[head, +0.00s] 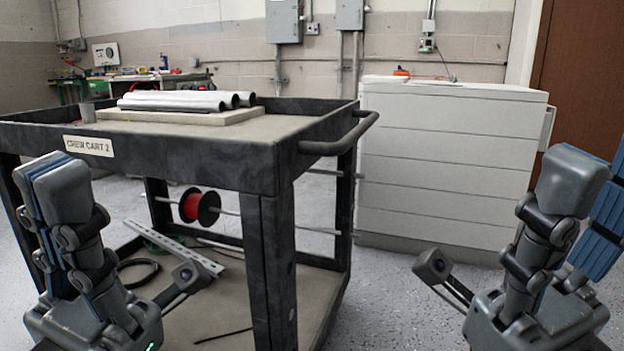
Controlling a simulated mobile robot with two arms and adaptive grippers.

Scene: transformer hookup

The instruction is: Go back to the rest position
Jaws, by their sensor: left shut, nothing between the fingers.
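My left gripper (55,185) stands at the left, in front of the cart, with its fingers pointing up. Its two fingers are together, with blue pads between them and nothing held. My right gripper (592,185) is at the right edge, also pointing up. Its near finger is apart from the far finger, whose blue ridged pad shows. No object shows between them. Part of the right gripper is cut off by the frame.
A dark cart (215,165) labelled CREW CART 2 stands close ahead, with metal tubes (185,100) on a board on top. A red spool (192,206) hangs on a rod below. A white cabinet (440,160) stands behind right. Floor (390,290) between cart and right gripper is clear.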

